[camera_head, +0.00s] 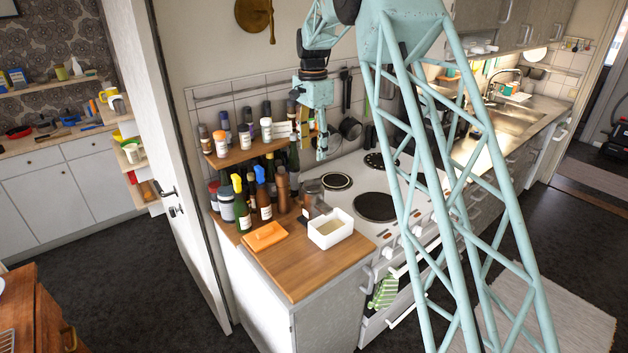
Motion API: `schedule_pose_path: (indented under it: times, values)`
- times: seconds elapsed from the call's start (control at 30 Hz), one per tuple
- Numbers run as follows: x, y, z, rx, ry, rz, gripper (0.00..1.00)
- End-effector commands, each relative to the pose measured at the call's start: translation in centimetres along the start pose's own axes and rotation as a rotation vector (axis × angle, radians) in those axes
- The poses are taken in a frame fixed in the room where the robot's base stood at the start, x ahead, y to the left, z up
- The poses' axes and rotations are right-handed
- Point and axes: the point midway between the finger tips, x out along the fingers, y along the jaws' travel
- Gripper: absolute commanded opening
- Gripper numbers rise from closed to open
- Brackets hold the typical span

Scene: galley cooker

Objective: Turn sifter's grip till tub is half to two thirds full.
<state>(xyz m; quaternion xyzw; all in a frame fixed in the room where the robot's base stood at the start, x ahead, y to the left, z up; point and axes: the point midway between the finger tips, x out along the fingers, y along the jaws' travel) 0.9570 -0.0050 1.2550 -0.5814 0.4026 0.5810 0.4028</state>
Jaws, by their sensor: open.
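The white tub (334,241) stands on the wooden counter beside the hob. Its open top shows a beige filling, but its depth is hard to judge. A small metallic container (312,188), perhaps the sifter, stands just behind the tub, in front of the bottles. Its grip cannot be made out. My gripper (315,149) points down above and behind the tub, near the bottle shelf. It is open, and no object shows between its fingers.
An orange lid-like piece (265,236) lies left of the tub. Several bottles and jars crowd the counter's back and a small wooden shelf (240,155). The hob (376,207) is right of the tub. The counter's front (297,279) is clear.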

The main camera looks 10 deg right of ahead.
Motion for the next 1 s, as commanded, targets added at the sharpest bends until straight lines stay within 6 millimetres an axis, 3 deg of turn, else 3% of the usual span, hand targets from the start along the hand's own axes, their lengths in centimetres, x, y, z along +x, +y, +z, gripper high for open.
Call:
schedule_pose_path:
  times: [1.0]
  values:
    - [-1.4, 0.5, 0.2, -1.070, 0.000, 0.000, 0.51]
